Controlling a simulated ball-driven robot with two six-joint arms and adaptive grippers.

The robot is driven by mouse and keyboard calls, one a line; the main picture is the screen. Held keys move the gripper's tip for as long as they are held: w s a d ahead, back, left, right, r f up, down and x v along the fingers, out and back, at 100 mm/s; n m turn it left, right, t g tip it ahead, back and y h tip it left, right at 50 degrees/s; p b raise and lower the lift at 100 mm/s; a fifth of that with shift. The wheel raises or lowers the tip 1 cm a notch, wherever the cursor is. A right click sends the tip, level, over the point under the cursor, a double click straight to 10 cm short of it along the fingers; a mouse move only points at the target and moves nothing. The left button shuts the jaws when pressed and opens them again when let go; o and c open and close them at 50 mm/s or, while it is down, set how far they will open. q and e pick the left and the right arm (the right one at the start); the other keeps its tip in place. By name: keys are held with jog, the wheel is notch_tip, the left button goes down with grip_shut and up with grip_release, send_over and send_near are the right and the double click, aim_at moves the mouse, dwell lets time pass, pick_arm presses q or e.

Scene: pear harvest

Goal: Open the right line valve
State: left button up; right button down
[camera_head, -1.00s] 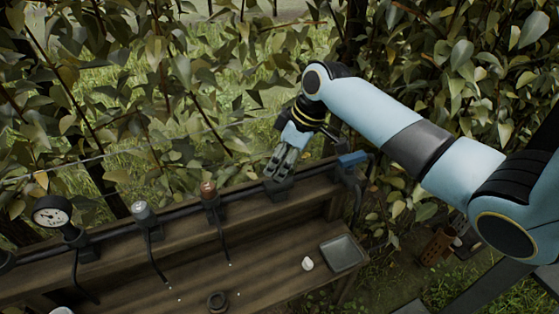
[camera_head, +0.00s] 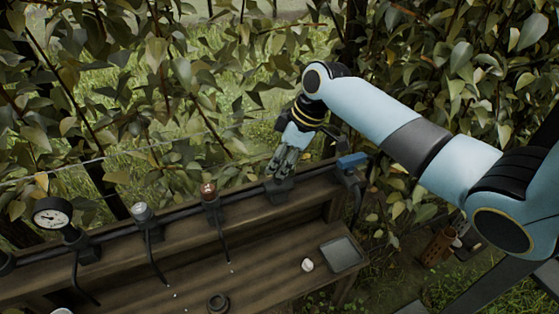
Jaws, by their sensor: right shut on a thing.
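My right gripper (camera_head: 282,164) points down over the pipe along the bench's back ledge. Its fingers are shut on the top of a dark valve fitting (camera_head: 279,188), and they hide the handle. The pipe (camera_head: 180,214) runs along the ledge. To the right on it is a fitting with a blue lever (camera_head: 351,160). To the left are a red-brown capped fitting (camera_head: 209,192) and a grey capped fitting (camera_head: 141,212), each with a thin hose hanging down. My left gripper is not in view.
A round pressure gauge (camera_head: 52,214) stands at the left end of the pipe. On the wooden bench (camera_head: 235,270) lie a dark ring (camera_head: 217,301), a small white round thing (camera_head: 307,265) and a grey tray (camera_head: 342,254). Leafy branches hang behind.

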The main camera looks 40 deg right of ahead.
jog(key=n+y, duration=0.1)
jog(key=n, duration=0.1)
jog(key=shift+w+n+g, duration=0.1)
jog(key=shift+n+g, duration=0.3)
jog(key=shift+n+g+b, duration=0.35)
jog(key=shift+n+g, duration=0.25)
jog(key=shift+n, duration=1.2)
jog(key=shift+d, duration=0.1)
jog(key=c, duration=1.2)
grip_release()
jog(key=shift+o, duration=0.2)
jog(key=shift+r, duration=0.1)
jog(key=w+v, duration=0.1)
jog(key=v, duration=1)
jog(key=shift+s+d+r, duration=0.35)
jog(key=shift+s, duration=0.05)
